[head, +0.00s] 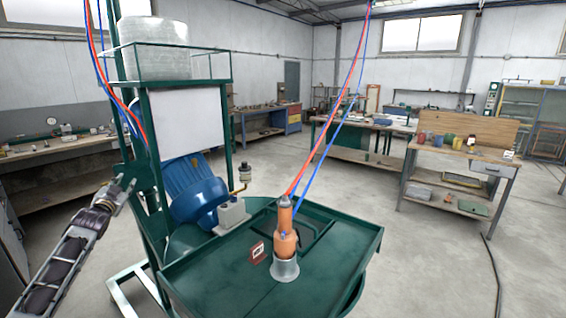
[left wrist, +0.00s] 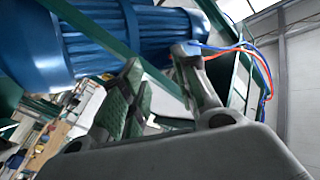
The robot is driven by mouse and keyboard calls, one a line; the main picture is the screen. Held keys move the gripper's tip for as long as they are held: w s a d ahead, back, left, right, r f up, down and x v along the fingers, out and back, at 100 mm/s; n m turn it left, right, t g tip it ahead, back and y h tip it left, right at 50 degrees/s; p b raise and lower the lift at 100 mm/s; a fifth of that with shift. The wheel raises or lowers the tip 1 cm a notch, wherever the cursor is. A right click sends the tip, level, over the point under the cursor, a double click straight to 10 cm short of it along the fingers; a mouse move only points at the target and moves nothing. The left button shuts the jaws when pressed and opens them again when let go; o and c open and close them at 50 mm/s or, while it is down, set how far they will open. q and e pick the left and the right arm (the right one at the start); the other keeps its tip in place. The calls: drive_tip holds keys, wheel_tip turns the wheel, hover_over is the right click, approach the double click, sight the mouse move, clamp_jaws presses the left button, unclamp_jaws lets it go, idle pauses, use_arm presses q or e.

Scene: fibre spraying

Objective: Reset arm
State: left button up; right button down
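My left arm comes in from the left edge of the head view. Its gripper (head: 124,184) is raised beside the green machine frame, left of the blue motor (head: 192,188). In the left wrist view the fingers (left wrist: 160,62) stand apart with nothing between them, and the blue motor (left wrist: 110,40) fills the background behind them. An orange spray tool (head: 285,240) stands upright in a grey cup holder (head: 285,268) on the green table (head: 225,285), well right of the gripper. My right gripper is not in view.
Red and blue hoses (head: 330,130) run from the tool up to the ceiling. A small sign (head: 257,251) stands beside the holder. A white drum (head: 155,48) sits atop the frame. Workbenches line the walls; the floor (head: 430,260) at right is mostly clear.

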use_arm(q)
drive_tip(key=s+d+f+g, duration=0.2)
drive_tip(key=f, duration=1.4)
drive_tip(key=s+d+f+g, duration=0.2)
drive_tip(key=s+f, duration=0.1)
drive_tip(key=f, duration=1.2)
drive_tip(key=s+d+f+g+h, duration=0.15)
drive_tip(key=s+d+f, duration=0.25)
drive_tip(key=s+f, duration=0.65)
drive_tip(key=s+d+f+n+g, duration=0.1)
drive_tip(key=s+d+f+g, duration=0.2)
drive_tip(key=s+f, duration=0.75)
drive_tip(key=s+d+f+g+h, duration=0.15)
drive_tip(key=s+d+f, duration=0.3)
drive_tip(key=f, duration=1.15)
drive_tip(key=s+d+f+g, duration=0.2)
drive_tip(key=s+d+f, duration=0.3)
drive_tip(key=s, duration=0.9)
drive_tip(key=s+d+f+g, duration=0.2)
drive_tip(key=s+d+f, duration=0.3)
drive_tip(key=s, duration=0.9)
drive_tip(key=s+d+f+g, duration=0.3)
drive_tip(key=s+d+f, duration=0.2)
drive_tip(key=s, duration=1)
wheel_tip(320, 180, down, 2)
drive_tip(key=shift+d+f+n+h, duration=0.2)
drive_tip(key=shift+d+n+h, duration=0.1)
drive_tip(key=shift+h, duration=0.1)
